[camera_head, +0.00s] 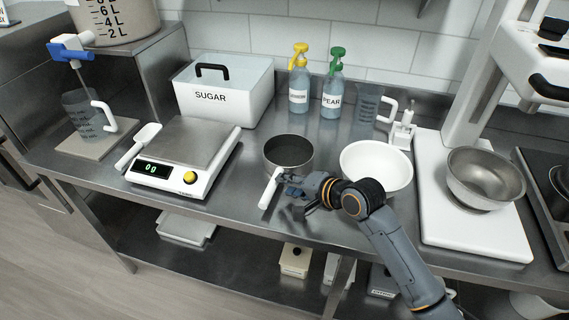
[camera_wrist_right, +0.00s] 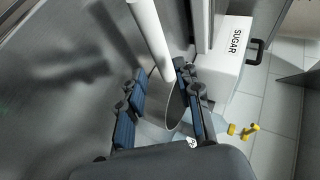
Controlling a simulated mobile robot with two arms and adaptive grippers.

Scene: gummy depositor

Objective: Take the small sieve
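The small sieve (camera_head: 289,151) is a round grey metal bowl with a white handle (camera_head: 270,188) that points toward the table's front edge. It sits on the steel table, right of the scale. My right gripper (camera_head: 288,189) is at the handle's right side, just in front of the bowl. In the right wrist view the two blue-padded fingers (camera_wrist_right: 160,98) are spread apart. The white handle (camera_wrist_right: 152,38) runs in from the top toward the gap between them, and part of the metal bowl (camera_wrist_right: 175,108) shows beyond. Whether a finger touches the handle cannot be told. My left gripper is not in view.
A scale (camera_head: 184,157) reading 0 g with a white scoop (camera_head: 139,143) stands left. A white bowl (camera_head: 376,167) is close right of the gripper. Bare table lies in front.

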